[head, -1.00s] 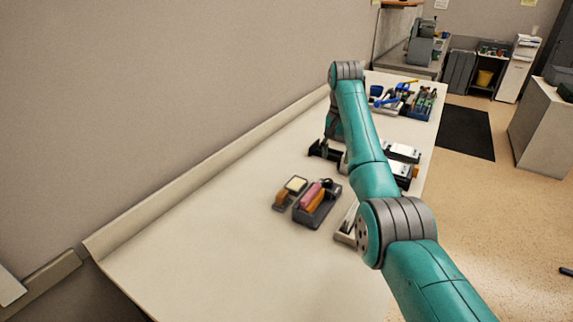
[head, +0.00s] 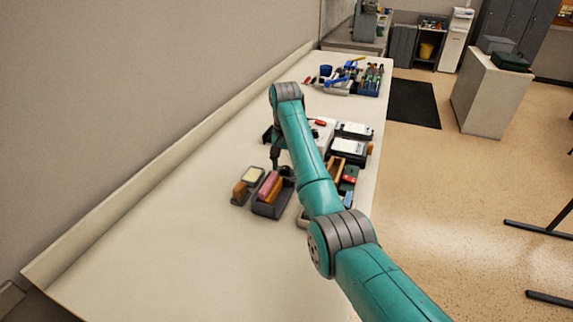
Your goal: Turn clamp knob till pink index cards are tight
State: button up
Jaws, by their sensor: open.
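The pink index cards (head: 266,184) stand in a dark grey holder (head: 268,211) on the long pale table, with an orange-brown piece beside them. A dark rounded part at the holder's far right end (head: 286,171) may be the clamp knob; it is small and partly confused with my gripper. My gripper (head: 275,163) hangs down from the teal arm just beyond the holder's far end. It is dark and small here, and it looks open and empty. I cannot tell whether it touches the knob, or how tight the cards are.
A small tray with a cream pad (head: 253,174) sits just left of the holder. Black-and-white devices (head: 350,148) and other desk items stand to the right, partly behind my arm. Tools and a blue cup (head: 326,71) are farther back. The near left table is clear.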

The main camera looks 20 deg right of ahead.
jog(key=shift+f, duration=0.2)
grip_shut()
jog(key=shift+m, duration=2.4)
grip_release()
